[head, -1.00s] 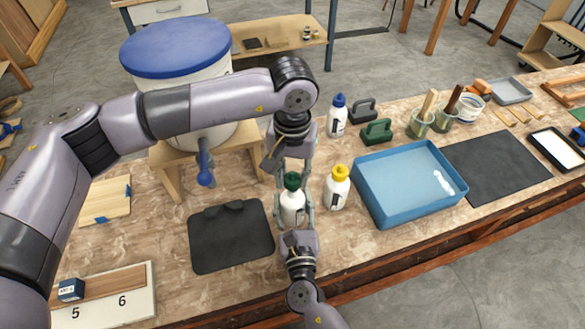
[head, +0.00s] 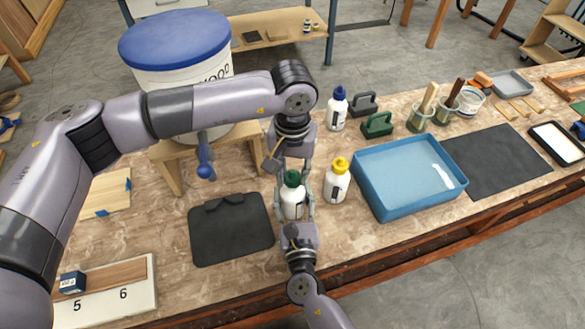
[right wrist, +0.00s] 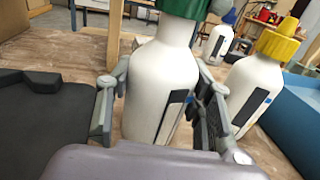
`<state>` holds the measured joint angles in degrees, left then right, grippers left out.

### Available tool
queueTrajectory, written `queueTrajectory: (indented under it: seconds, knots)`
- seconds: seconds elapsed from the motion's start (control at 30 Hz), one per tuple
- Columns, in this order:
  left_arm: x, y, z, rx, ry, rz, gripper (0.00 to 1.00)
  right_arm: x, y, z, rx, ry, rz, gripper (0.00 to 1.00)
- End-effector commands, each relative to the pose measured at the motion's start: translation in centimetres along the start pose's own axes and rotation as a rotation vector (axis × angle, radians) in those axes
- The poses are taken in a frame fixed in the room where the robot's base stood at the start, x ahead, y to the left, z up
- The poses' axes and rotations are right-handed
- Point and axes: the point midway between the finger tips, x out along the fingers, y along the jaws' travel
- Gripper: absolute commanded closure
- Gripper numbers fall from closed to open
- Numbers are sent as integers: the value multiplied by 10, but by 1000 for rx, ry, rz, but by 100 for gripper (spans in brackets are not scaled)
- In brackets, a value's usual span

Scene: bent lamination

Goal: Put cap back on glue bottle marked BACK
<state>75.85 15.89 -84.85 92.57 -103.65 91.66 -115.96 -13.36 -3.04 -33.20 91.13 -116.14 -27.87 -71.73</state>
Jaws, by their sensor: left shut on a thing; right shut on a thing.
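A white glue bottle (head: 292,205) stands upright on the bench with a green cap (head: 292,179) at its top. In the right wrist view the bottle (right wrist: 160,88) fills the middle, and the green cap (right wrist: 186,7) is cut off by the top edge. My left gripper (head: 292,172) comes from above and is shut on the green cap. My right gripper (head: 294,205) comes from the front and is shut on the bottle's body, one finger on each side. The cap sits at the bottle's neck; whether it is fully seated I cannot tell. The label lettering is unreadable.
A yellow-capped bottle (head: 337,180) stands close to the right, and a blue-capped bottle (head: 337,108) behind. A blue tray (head: 408,211) lies farther right. A black mat (head: 231,235) lies left. A large blue-lidded tub (head: 175,40) stands behind on a wooden stool.

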Motion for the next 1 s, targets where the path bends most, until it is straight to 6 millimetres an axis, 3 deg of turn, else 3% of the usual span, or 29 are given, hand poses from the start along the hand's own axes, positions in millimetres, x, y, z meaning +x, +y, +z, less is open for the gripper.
queueTrajectory:
  seconds: [1.0]
  knots:
    - [12,0,0,0,-1,0,79,0,0,0,0,1,0,100]
